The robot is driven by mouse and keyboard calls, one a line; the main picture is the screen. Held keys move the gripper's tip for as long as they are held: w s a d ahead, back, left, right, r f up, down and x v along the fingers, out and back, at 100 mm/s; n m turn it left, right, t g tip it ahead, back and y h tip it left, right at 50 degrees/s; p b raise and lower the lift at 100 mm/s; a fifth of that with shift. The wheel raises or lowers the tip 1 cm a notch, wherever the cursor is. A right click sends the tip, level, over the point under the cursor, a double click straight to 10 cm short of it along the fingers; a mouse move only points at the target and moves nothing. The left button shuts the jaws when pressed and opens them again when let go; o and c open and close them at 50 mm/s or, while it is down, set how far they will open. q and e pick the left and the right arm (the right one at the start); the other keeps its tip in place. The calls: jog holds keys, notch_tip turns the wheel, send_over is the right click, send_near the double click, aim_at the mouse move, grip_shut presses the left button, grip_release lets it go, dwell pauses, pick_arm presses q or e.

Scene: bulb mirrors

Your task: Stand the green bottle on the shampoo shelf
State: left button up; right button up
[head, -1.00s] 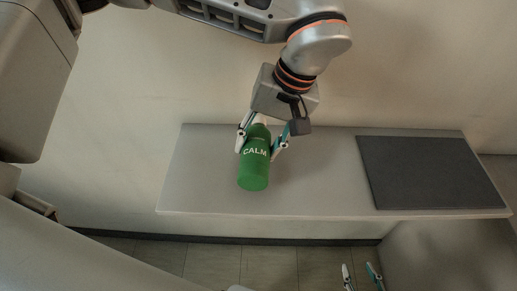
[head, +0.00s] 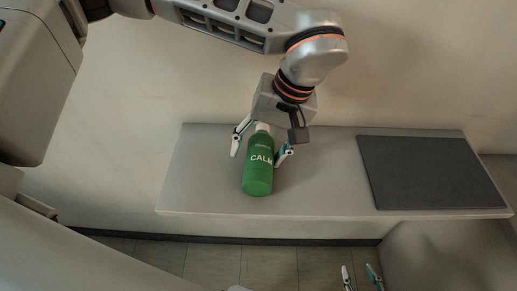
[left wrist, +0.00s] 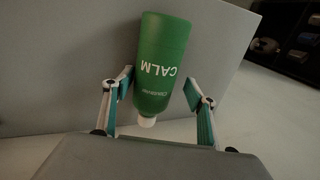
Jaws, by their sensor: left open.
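The green bottle (head: 258,172) with CALM lettering and a pale cap is over the left part of the light grey shelf (head: 200,185). Its cap points toward my left gripper (head: 259,155) and its base points toward the shelf's front edge. I cannot tell for sure whether it stands or leans. My left gripper is open, with one finger on each side of the bottle. In the left wrist view the bottle (left wrist: 160,65) lies between the spread fingers, with gaps beside it. My right gripper (head: 358,267) is open and empty at the bottom edge.
A dark grey flat panel (head: 425,172) lies on the right part of the shelf. The wall is close behind. The shelf between the bottle and the panel is clear. The tiled floor (head: 270,265) shows below the front edge.

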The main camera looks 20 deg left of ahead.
aim_at(264, 146)
pick_arm(q)
jog(key=shift+o, duration=0.3)
jog(key=v, duration=1.1)
jog(key=shift+r+p, duration=0.4)
jog(key=p+x, duration=0.1)
jog(key=x, duration=0.2)
jog(key=p+x, duration=0.1)
jog(key=x, duration=0.1)
jog(key=shift+w+d+f+p, duration=0.25)
jog(key=shift+w+f+p, duration=0.05)
jog(key=shift+f, duration=0.1)
jog(key=x, duration=0.5)
jog(key=shift+f, duration=0.35)
jog(key=shift+d, duration=0.1)
jog(key=shift+w, duration=0.1)
jog(key=c, duration=1.6)
jog(key=shift+r, duration=0.1)
